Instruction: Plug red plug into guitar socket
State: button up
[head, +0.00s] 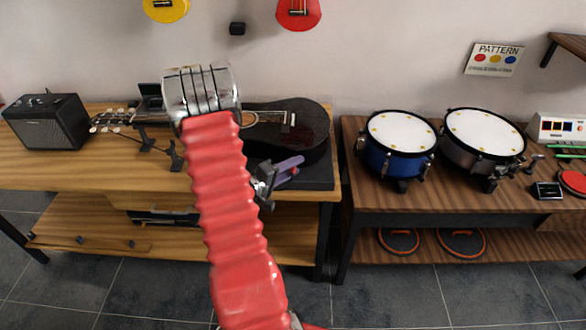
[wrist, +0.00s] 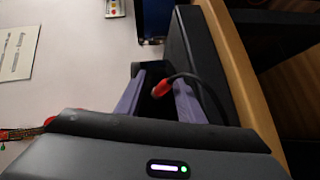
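The red plug (wrist: 161,88) shows in the wrist view between the tips of my gripper's two purple fingers, with a black cable curving away from it to the right. My gripper (wrist: 160,82) has its fingers apart, with a gap wider than the plug's thickness. I cannot tell whether the plug touches a finger. In the head view, my gripper (head: 299,160) is at the front right of the black guitar (head: 312,147), and a small red patch shows beside its fingers. The guitar lies on the wooden table; I cannot make out its socket.
A black slab (head: 318,180) lies at the table's right end. A black amplifier (head: 45,121) stands at the far left. A second table to the right, across a narrow gap, bears a blue drum (head: 398,160) and a silver drum (head: 466,165). My arm hides part of the guitar.

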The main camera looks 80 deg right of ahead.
jog(key=v, duration=1.3)
jog(key=shift+w+a, duration=0.25)
jog(key=shift+a, duration=0.1)
dwell(0.4)
jog(key=s+a+f+n+y, duration=0.1)
jog(key=s+a+n+y, duration=0.2)
jog(key=a+y, duration=0.75)
jog(key=w+a+r+n+t, duration=0.1)
jog(key=w+a+r+t, duration=0.25)
jog(key=a, duration=0.35)
jog(key=w+a+r+n+t+y, duration=0.1)
jog(key=w+a+r+t, duration=0.2)
jog(key=a, duration=0.5)
jog(key=w+a+r+n+t, duration=0.1)
jog(key=w+a+r, duration=0.2)
jog(key=w+a, duration=0.3)
jog(key=a+r+n+t+y, duration=0.2)
jog(key=a+r+t, duration=0.4)
jog(key=a+r, duration=0.6)
jog(key=shift+w+a, duration=0.25)
jog(key=shift+a, duration=0.7)
